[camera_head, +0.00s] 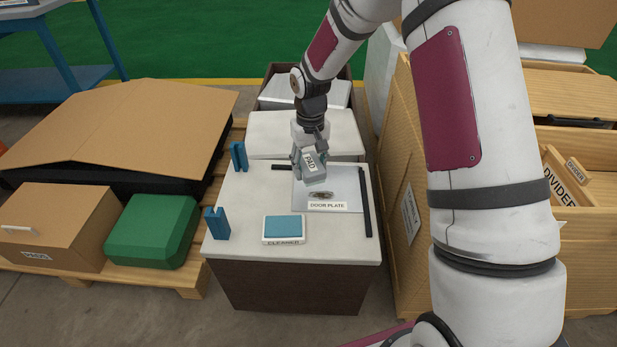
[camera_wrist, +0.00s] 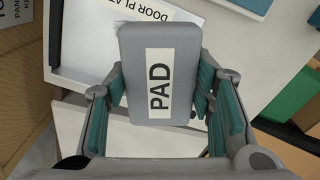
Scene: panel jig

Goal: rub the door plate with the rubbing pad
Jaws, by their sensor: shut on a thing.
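The door plate (camera_head: 345,190) is a pale panel with a printed label, lying on the white bench top; a dark smudge (camera_head: 321,195) shows on it. My gripper (camera_head: 309,165) is shut on the grey rubbing pad (camera_head: 314,175), labelled PAD, at the plate's far left part. In the wrist view the pad (camera_wrist: 160,60) sits between the teal fingers of my gripper (camera_wrist: 163,95), and part of the door plate (camera_wrist: 95,40) shows behind it. I cannot tell whether the pad touches the plate.
A blue pad in a white tray labelled CLEANED (camera_head: 284,229) lies at the bench front. Blue brackets (camera_head: 217,223) stand along the left edge. Black strips (camera_head: 364,200) border the plate. A wooden crate (camera_head: 405,200) stands close on the right, a green case (camera_head: 152,230) on the left.

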